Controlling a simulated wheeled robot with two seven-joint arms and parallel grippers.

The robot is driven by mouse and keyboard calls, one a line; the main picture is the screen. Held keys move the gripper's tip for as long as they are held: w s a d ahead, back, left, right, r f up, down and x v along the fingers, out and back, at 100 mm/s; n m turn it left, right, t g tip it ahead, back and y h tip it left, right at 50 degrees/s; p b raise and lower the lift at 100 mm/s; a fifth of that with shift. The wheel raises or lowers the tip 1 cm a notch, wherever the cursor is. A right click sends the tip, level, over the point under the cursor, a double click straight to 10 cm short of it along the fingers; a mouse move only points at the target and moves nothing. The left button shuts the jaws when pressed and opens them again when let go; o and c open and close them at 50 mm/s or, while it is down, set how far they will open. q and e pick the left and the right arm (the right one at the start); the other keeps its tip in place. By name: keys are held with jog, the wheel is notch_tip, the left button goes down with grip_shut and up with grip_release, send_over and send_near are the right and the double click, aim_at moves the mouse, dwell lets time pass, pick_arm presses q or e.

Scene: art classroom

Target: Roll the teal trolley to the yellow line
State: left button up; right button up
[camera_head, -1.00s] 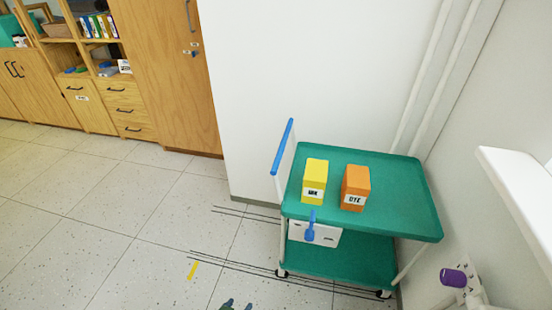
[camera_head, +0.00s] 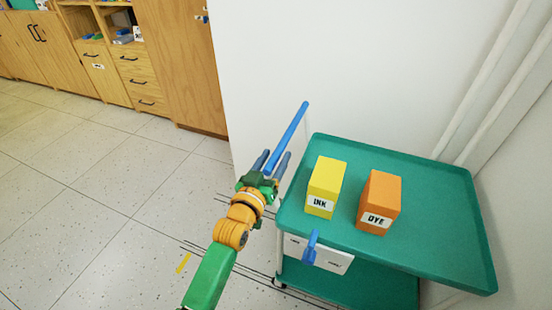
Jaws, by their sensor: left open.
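The teal trolley (camera_head: 440,213) stands at the right against the white wall, with a lower shelf (camera_head: 372,287) partly in view. Its blue push handle (camera_head: 288,136) rises at its left end. A yellow INK box (camera_head: 327,184) and an orange DYE box (camera_head: 380,200) stand upright on its top. My left gripper (camera_head: 271,164) is open at the lower part of the blue handle, its fingers close on either side of it; I cannot tell if they touch it. A short yellow line (camera_head: 184,263) lies on the floor left of the trolley. My right gripper is not in view.
A white box with a blue lever (camera_head: 311,246) sits under the top tray's front edge. Thin dark lines run along the floor beside the trolley. Wooden cabinets (camera_head: 178,67) stand at the back left. The tiled floor (camera_head: 90,190) on the left is clear.

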pick_arm(q)
jog(key=shift+w+d, duration=0.2)
jog(key=shift+w, duration=0.3)
grip_shut()
dwell(1.1)
